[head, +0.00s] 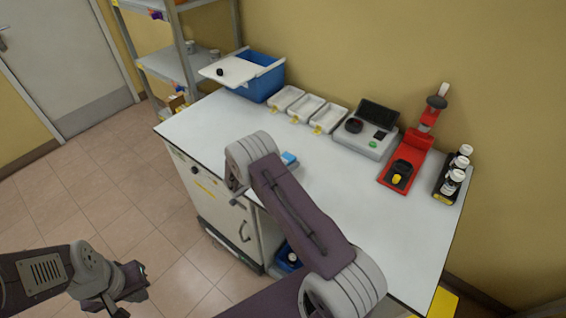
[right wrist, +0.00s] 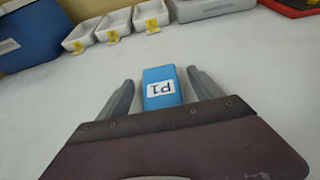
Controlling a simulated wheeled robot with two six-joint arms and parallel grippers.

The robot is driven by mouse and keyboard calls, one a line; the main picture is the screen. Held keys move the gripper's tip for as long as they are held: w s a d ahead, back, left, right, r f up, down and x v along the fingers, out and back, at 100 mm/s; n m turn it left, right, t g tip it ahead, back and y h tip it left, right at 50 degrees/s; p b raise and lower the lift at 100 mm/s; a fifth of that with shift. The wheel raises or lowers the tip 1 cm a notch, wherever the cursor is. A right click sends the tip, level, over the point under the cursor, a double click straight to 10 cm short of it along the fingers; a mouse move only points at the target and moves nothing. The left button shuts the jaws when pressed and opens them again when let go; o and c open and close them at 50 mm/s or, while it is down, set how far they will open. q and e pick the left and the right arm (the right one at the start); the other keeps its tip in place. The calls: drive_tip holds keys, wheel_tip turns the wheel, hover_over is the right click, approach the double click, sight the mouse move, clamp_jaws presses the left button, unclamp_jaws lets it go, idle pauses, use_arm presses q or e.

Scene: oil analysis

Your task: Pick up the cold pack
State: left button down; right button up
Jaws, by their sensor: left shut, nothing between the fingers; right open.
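The cold pack (right wrist: 162,88) is a small blue block with a white label reading P1. It lies on the white worktop, and in the head view a part of it (head: 289,158) shows just beyond my right arm. In the right wrist view my right gripper (right wrist: 158,82) is open, with one finger on each side of the pack and a gap to each. In the head view my right arm hides this gripper. My left gripper (head: 135,281) is at the lower left, shut and empty, over the floor away from the worktop.
A blue box (head: 262,84) with a white lid stands at the worktop's far left, beside several white trays (head: 305,108). A grey device (head: 365,139), a red press (head: 405,163) and a rack of bottles (head: 453,178) stand further right. The worktop (head: 400,235) is clear at front right.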

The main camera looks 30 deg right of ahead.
sight(285, 159)
drive_tip(key=shift+w+d+f, duration=0.15)
drive_tip(key=shift+d+f, duration=0.05)
drive_tip(key=shift+d, duration=0.25)
drive_tip(key=shift+a, duration=0.15)
drive_tip(key=c, duration=0.8)
clamp_jaws()
drive_tip(key=shift+r, duration=0.6)
wheel_tip(285, 159, up, 3)
drive_tip(key=shift+r+b, duration=0.15)
drive_tip(key=shift+b, duration=0.15)
drive_tip(key=s+r, duration=0.3)
drive_tip(key=s, duration=0.3)
drive_tip(key=s+d+r+b, duration=0.1)
drive_tip(key=s+r, duration=0.2)
drive_tip(key=s, duration=0.2)
drive_tip(key=shift+s+d+r, duration=0.25)
drive_tip(key=shift+s+r, duration=0.05)
drive_tip(key=shift+s, duration=0.05)
drive_tip(key=shift+a, duration=0.1)
